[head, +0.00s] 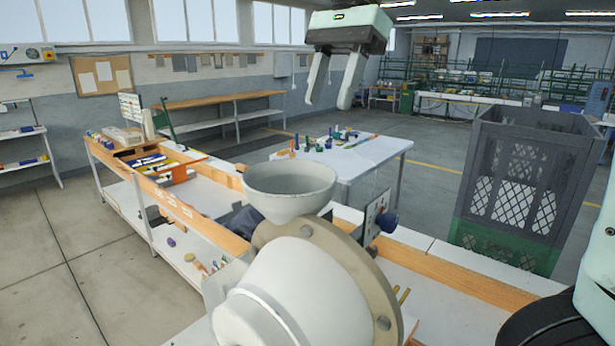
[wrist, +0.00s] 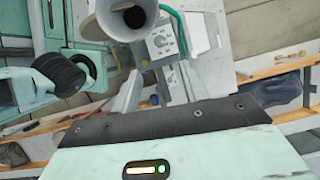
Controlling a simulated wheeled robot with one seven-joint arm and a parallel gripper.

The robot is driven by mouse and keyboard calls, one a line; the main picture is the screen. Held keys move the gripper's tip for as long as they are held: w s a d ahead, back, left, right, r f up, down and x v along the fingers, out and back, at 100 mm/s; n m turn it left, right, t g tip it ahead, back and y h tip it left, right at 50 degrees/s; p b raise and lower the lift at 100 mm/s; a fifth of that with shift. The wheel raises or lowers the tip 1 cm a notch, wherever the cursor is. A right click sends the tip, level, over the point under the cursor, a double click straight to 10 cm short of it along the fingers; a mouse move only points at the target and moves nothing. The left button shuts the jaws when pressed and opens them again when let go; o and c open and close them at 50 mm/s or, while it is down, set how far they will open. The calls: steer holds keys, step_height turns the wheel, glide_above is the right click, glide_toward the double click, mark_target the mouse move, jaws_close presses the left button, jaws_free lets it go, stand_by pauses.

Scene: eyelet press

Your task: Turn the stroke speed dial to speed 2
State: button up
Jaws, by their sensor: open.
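The eyelet press (head: 300,295) stands large at the front of the head view, with a pale funnel-shaped hopper (head: 290,190) on top. A dark blue knob (head: 388,222) sticks out beside a small panel (head: 372,213) on its right side; I cannot tell whether it is the stroke speed dial. The wrist view shows a light panel (wrist: 163,42) with small round fittings beside the hopper (wrist: 125,18). No dial marking or setting is readable. My gripper (head: 328,105) is open and empty, high above and beyond the press, apart from it.
A workbench (head: 190,213) with an orange-wood edge runs behind the press, holding tools and small parts. A white table (head: 365,152) with small items stands behind it. A large grey and green crate (head: 515,215) is at right. Air around my gripper is clear.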

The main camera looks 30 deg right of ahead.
mark_target(304, 181)
steer(key=p+x, duration=0.2)
steer(key=x, duration=1.2)
jaws_close()
